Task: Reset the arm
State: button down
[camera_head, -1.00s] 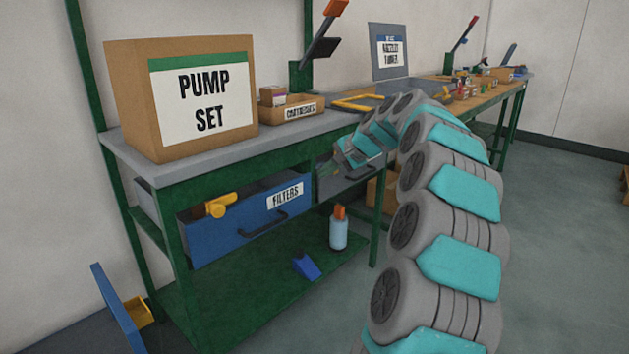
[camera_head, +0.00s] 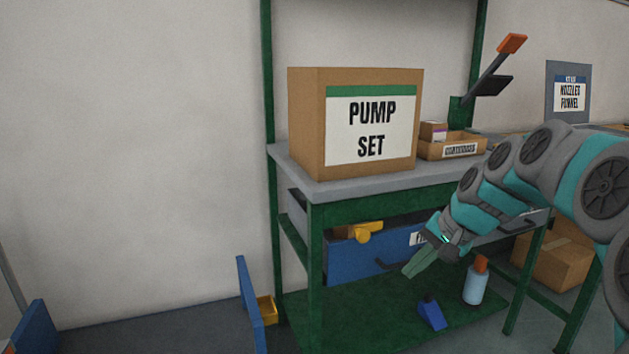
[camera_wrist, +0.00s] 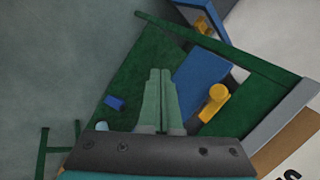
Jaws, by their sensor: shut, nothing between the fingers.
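My arm (camera_head: 515,185) reaches in from the right in the head view. My gripper (camera_head: 412,270) is at its end, in front of the blue drawer under the bench and pointing down to the left. Its two green fingers are together with nothing between them. In the wrist view my gripper (camera_wrist: 160,85) shows the fingers side by side, above the green lower shelf. The blue drawer (camera_head: 350,260) holds a yellow part (camera_head: 362,232), and the gripper partly hides its label. I cannot tell how far the fingers are from the drawer front.
A PUMP SET box (camera_head: 355,125) stands on the bench top (camera_head: 300,160). A bottle (camera_head: 476,282) and a blue item (camera_head: 432,312) are on the lower shelf (camera_head: 370,318). A cardboard box (camera_head: 552,258) is at the right.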

jog(key=s+a+f+n+g+h, duration=0.1)
jog(key=s+a+f+n+g, duration=0.15)
jog(key=s, duration=0.65)
jog(key=s+a+f+n+g+h, duration=0.15)
jog(key=s+a+f, duration=0.25)
jog(key=s, duration=0.5)
jog(key=s+f+n+g+h, duration=0.1)
jog(key=s+f, duration=0.2)
jog(key=s, duration=0.5)
jog(key=s+d+f+n+g+h, duration=0.1)
jog(key=s+f+n, duration=0.1)
jog(key=s, duration=0.6)
jog(key=shift+s+d+f, duration=0.2)
jog(key=shift+d+f, duration=0.1)
jog(key=shift+f, duration=0.45)
